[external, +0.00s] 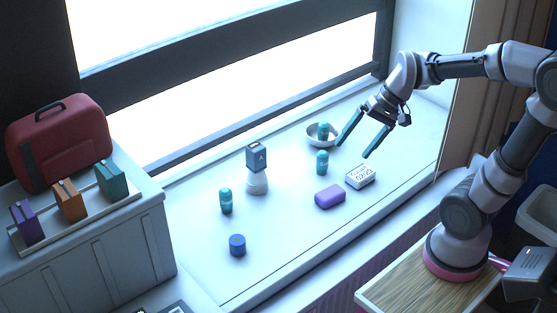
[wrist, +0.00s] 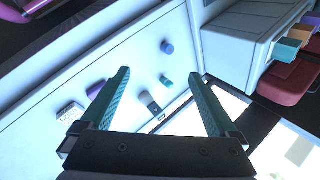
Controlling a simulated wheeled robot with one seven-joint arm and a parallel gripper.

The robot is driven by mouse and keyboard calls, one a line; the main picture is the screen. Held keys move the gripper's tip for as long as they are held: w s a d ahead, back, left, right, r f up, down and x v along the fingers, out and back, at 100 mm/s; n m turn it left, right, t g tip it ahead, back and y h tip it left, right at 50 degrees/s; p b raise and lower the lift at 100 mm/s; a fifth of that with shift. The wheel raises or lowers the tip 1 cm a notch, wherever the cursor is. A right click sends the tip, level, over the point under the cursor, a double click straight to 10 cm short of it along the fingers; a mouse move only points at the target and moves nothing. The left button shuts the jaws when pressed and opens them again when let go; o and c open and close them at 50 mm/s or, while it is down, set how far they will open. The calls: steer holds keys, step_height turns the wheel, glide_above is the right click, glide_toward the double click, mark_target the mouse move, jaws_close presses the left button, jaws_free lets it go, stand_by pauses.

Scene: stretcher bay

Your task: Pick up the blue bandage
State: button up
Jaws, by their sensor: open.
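The blue bandage appears to be the short, dark blue cylinder (external: 237,245) standing on the white sill, nearest the camera in the external view. It also shows as a small blue cylinder in the wrist view (wrist: 167,47), beyond the fingertips. My gripper (external: 352,148) is open and empty, above the far right part of the sill. It is well apart from the blue cylinder, which lies down and to the left in the external view. In the wrist view my gripper's two teal fingers (wrist: 159,75) are spread wide, with nothing between their tips.
Teal bottles (external: 226,201) (external: 322,162) stand on the sill. A bowl (external: 318,140) holds another. A purple block (external: 329,196) and white box (external: 360,177) lie right. Sill around the blue cylinder is clear.

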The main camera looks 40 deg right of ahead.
mark_target(242, 239)
steer(key=w+a+f+m+g+y, duration=0.2)
steer(key=w+a+f+m+y, duration=0.45)
steer(key=w+a+f, duration=0.45)
steer(key=w+f+m+t, duration=0.1)
steer(key=w+f+m, duration=0.1)
steer(key=f, duration=0.5)
steer(key=w+a+f+m+t, duration=0.1)
steer(key=w+f+m+t, duration=0.1)
steer(key=f+m, duration=0.3)
steer(key=w+a+f+m+t, duration=0.1)
steer(key=w+f+m, duration=0.2)
steer(key=f, duration=0.6)
steer(key=shift+w+a+m+t, duration=0.1)
steer(key=shift+m+t, duration=0.15)
steer(key=shift+t, duration=0.05)
steer(key=x, duration=0.4)
steer(key=shift+w+a+f, duration=0.1)
steer(key=shift+a+f, duration=0.15)
steer(key=x, duration=0.5)
steer(key=shift+a+f, duration=0.25)
steer(key=shift+f, duration=0.15)
steer(key=shift+a, duration=0.15)
steer(key=c, duration=1.5)
steer(key=shift+o, duration=0.2)
